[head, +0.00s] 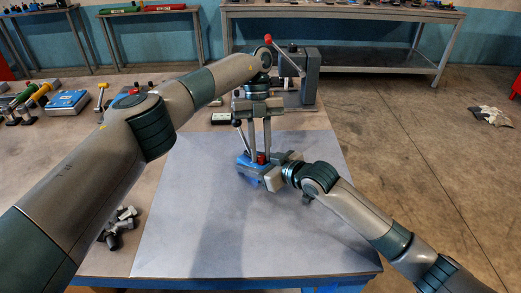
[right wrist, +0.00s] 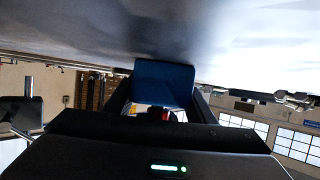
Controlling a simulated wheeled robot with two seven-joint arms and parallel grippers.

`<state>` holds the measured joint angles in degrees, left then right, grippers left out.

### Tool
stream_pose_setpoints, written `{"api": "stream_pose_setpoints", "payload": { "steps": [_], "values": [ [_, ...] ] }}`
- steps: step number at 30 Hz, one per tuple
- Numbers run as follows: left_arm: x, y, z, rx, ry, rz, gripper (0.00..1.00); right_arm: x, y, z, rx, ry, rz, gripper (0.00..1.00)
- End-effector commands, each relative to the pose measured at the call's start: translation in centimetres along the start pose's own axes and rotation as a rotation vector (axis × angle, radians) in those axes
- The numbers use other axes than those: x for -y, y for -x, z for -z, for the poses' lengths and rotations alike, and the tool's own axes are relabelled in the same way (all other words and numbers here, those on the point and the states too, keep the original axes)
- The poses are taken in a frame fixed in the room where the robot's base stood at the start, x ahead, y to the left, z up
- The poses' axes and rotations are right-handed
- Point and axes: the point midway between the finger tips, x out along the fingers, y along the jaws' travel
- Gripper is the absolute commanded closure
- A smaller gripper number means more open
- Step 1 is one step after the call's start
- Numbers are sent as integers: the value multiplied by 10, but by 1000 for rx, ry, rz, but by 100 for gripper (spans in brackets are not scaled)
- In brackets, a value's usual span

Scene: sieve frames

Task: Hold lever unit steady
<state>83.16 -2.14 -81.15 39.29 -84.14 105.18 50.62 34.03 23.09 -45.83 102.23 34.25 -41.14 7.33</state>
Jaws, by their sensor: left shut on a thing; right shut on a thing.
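The lever unit (head: 245,161) is a small blue block with a dark lever ending in a black knob (head: 237,123) and a red part (head: 261,158) on top. It is over the pale mat. My left gripper (head: 259,154) points down from above, its fingertips shut around the red part. My right gripper (head: 268,174) comes in from the right and is shut on the unit's body. In the right wrist view the blue body (right wrist: 165,83) sits between my right gripper's fingers (right wrist: 162,100). The unit's underside is hidden, so I cannot tell whether it touches the mat.
The pale mat (head: 190,230) is mostly clear. Dark metal pieces (head: 120,225) lie to its left. A grey machine with a red-knobbed lever (head: 300,75) stands behind. A blue box (head: 67,102) and several tools sit at the far left. A bench (head: 340,15) stands behind.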

Motion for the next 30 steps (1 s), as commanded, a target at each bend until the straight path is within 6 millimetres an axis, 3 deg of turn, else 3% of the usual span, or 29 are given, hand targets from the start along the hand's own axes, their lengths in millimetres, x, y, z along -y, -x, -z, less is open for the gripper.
{"api": "stream_pose_setpoints", "payload": {
  "steps": [4,5,6,20,30],
  "values": [
    [-1,0,0,1,2,0,100,0,0,-1,1,-1,1,100],
    [-1,0,0,1,2,0,73,0,0,-1,1,-1,1,100],
    [-1,0,0,1,2,0,72,0,0,-1,1,-1,1,100],
    [0,6,0,1,2,1,72,0,0,-1,2,-1,1,100],
    [0,43,-1,3,5,1,72,0,0,-1,2,-1,1,100]
  ]
}}
